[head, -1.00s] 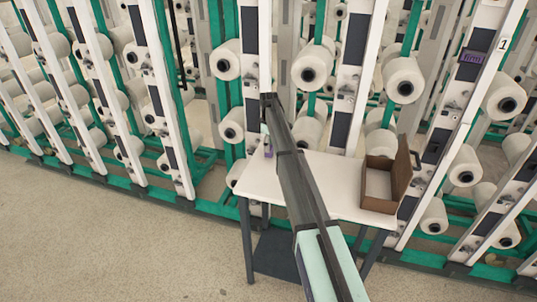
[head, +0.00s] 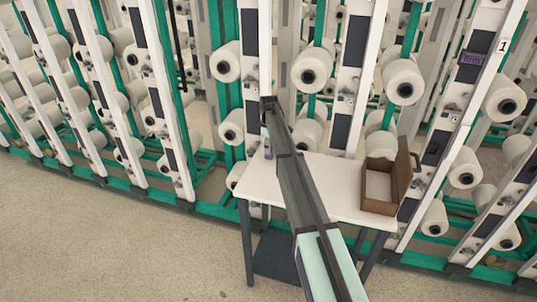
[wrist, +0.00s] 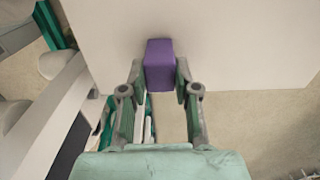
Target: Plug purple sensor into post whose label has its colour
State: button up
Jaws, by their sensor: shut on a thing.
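The purple sensor (wrist: 160,65) is a small block between the two fingertips of my gripper (wrist: 162,86) in the wrist view. My gripper is shut on it. In the head view the sensor (head: 267,152) shows as a small purple patch at the left end of the white table, beside my arm, which hides most of the gripper. I cannot tell whether it still touches the table. A post on the right carries a purple label (head: 472,58) near its top, far to the right of my gripper.
The white table (head: 330,180) stands before the creel. An open brown box (head: 381,190) sits at its right end. Posts with dark panels and white yarn bobbins (head: 404,80) line the back on green rails. The floor (head: 110,245) at left is clear.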

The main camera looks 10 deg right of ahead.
jog(key=shift+r, duration=0.1)
jog(key=shift+r+p, duration=0.65)
jog(key=shift+r, duration=0.75)
jog(key=shift+r, duration=0.1)
jog(key=shift+r+p, duration=0.8)
jog(key=shift+r, duration=1.15)
